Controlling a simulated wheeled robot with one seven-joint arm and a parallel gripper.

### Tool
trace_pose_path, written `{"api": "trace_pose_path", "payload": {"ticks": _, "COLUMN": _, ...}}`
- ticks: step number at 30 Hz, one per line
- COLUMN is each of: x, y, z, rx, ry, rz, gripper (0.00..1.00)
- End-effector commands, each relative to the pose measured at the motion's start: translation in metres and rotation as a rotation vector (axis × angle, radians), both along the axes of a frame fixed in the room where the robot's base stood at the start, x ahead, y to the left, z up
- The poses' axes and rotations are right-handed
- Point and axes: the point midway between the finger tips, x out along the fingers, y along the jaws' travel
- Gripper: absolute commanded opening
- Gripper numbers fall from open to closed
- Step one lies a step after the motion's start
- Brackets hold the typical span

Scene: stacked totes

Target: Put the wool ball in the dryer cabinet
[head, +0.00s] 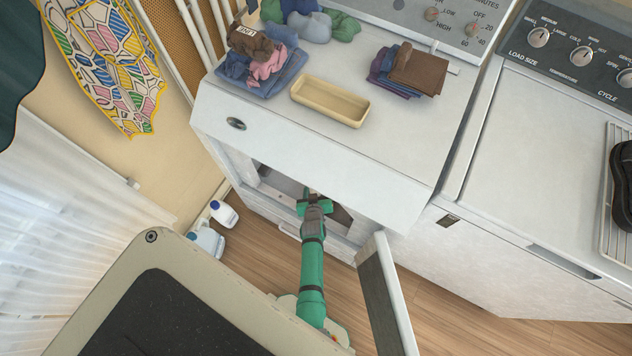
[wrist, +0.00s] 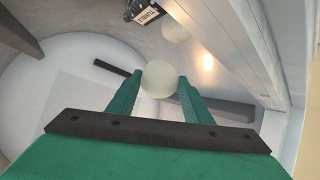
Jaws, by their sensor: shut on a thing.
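The wool ball (wrist: 159,79) is pale and round. In the wrist view it sits between the two green fingers of my gripper (wrist: 158,90), which is shut on it. The dryer cabinet (head: 330,150) is white, and its door (head: 388,295) stands open at the lower right of the opening. In the head view my gripper (head: 312,198) reaches into the opening, and the ball is hidden there. The wrist view shows the curved inside wall of the drum (wrist: 70,65) around the ball. A second pale round shape (wrist: 176,28) shows farther up on the wall; I cannot tell what it is.
A washer (head: 540,140) stands to the right. Bottles (head: 212,232) stand on the floor at the left. The opening's frame (wrist: 235,45) is close on the right.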

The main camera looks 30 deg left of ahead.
Motion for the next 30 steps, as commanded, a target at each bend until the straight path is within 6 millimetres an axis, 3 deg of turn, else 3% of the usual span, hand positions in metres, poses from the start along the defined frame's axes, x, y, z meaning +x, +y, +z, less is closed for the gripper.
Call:
{"api": "trace_pose_path", "payload": {"ticks": 18, "x": 0.006, "y": 0.003, "z": -0.033, "rx": 0.002, "ry": 0.0, "rz": -0.001, "gripper": 0.24}}
{"api": "trace_pose_path", "payload": {"ticks": 30, "x": 0.005, "y": 0.003, "z": -0.037, "rx": 0.001, "ry": 0.0, "rz": 0.001, "gripper": 0.24}}
